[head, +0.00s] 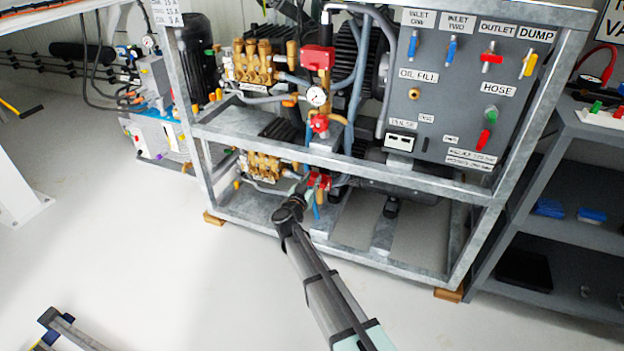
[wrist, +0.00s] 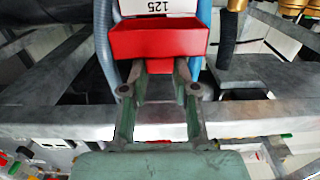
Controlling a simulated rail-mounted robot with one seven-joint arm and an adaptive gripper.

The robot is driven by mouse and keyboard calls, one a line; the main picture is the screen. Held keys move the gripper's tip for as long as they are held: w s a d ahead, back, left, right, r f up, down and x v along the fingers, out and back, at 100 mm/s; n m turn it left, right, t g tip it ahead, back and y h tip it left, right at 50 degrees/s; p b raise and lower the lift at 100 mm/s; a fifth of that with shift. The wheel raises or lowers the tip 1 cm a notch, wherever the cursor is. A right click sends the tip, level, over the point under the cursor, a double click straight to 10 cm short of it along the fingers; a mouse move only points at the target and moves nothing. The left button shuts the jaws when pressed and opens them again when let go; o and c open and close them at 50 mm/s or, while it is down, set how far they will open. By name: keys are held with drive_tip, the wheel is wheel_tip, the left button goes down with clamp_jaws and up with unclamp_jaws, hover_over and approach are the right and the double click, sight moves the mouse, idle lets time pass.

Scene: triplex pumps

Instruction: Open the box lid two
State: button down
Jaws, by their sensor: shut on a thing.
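A red box (wrist: 157,38) with a white label reading "125" fills the top middle of the wrist view, its label upside down. My gripper (wrist: 160,68) is shut on the red part at the box's near edge, which I take as its lid. The fingertips partly hide this part. In the head view my gripper (head: 302,192) reaches into the lower bay of the frame and meets the small red box (head: 321,180). Whether the lid is raised cannot be told. Another red box (head: 318,58) sits higher up, above a gauge.
The grey metal frame (head: 350,160) has a crossbar above my gripper and a lower rail near it. Blue and grey hoses (wrist: 203,20) run beside the red box. Brass pump heads (head: 264,167) stand to the left. The floor (head: 180,270) in front is mostly clear.

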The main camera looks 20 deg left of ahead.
drive_tip(key=p, duration=0.2)
drive_tip(key=r+p, duration=0.1)
drive_tip(key=shift+w+g+p, duration=0.25)
drive_tip(key=shift+g+p, duration=0.05)
drive_tip(key=shift+p, duration=0.1)
drive_tip(key=r+g+p, duration=0.1)
drive_tip(key=p, duration=0.7)
drive_tip(key=shift+w, duration=0.35)
drive_tip(key=g+p, duration=0.1)
drive_tip(key=p, duration=0.3)
drive_tip(key=shift+w, duration=0.15)
drive_tip(key=shift+p, duration=0.65)
drive_tip(key=shift+f, duration=0.25)
drive_tip(key=c, duration=0.9)
unclamp_jaws()
